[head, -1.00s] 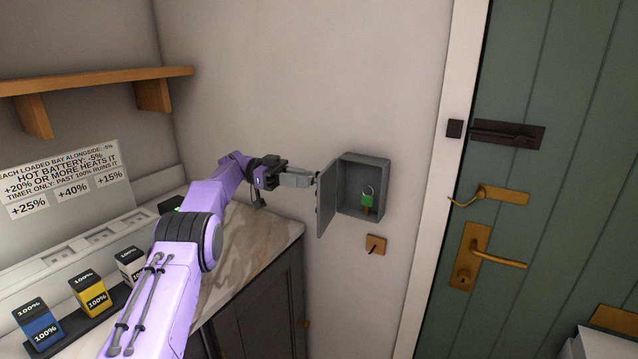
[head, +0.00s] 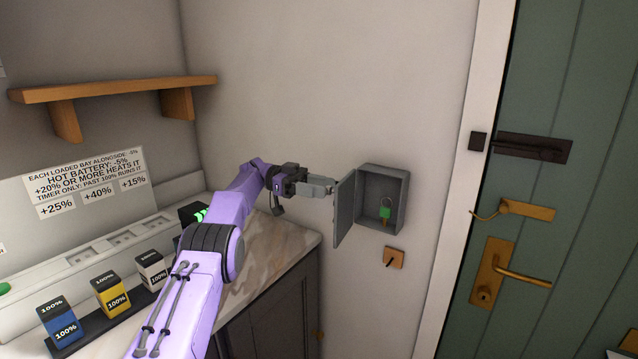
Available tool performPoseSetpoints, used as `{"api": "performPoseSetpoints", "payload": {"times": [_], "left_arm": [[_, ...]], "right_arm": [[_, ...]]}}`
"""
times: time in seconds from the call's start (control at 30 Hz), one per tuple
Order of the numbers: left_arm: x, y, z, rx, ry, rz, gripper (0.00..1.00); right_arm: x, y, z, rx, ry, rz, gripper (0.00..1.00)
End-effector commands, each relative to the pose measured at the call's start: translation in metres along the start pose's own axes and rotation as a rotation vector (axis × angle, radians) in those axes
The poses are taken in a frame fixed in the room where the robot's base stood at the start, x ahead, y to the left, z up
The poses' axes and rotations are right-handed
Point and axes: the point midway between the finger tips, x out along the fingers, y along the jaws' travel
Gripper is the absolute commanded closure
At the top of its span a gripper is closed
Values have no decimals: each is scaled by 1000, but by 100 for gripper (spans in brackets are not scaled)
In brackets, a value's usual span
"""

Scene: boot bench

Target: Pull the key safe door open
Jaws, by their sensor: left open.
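The grey key safe (head: 402,203) is fixed to the wall left of the green door. Its door (head: 345,209) stands wide open, swung out to the left from its left side. Inside the box a key with a green tag (head: 385,212) hangs. My left gripper (head: 331,189) is at the outer face of the safe door, on its left. It is open; whether its fingertips touch the door I cannot tell. My right gripper is not in view.
Below the safe is a small wooden plate with a hook (head: 394,258). A marble counter (head: 285,244) stands below my left arm, with blue, yellow and white batteries (head: 109,294) at left. A wooden shelf (head: 120,88) is above. The green door (head: 585,150) has brass handles.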

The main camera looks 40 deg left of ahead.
Motion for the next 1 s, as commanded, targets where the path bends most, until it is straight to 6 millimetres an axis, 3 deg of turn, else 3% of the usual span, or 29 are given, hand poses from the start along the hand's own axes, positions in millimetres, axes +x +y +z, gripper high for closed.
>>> {"api": "performPoseSetpoints", "payload": {"times": [0.1, 0.2, 0.27, 0.47, 0.67, 0.83, 1.0], "left_arm": [[1, 0, -12, 5, -2, 2, 51], [1, 0, -33, 4, -3, 2, 51], [3, 3, -24, 6, 2, 3, 51], [8, 17, -37, 6, 1, 1, 51], [21, 49, -80, 8, 1, 2, 51], [35, 81, -94, 7, 0, 3, 51], [48, 114, -114, 3, 1, 1, 51]], "right_arm": [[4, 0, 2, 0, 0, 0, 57], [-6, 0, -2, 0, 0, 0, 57], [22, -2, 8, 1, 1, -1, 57], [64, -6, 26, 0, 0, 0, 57], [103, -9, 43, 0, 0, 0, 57], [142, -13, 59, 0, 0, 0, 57], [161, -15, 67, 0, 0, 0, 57]]}}
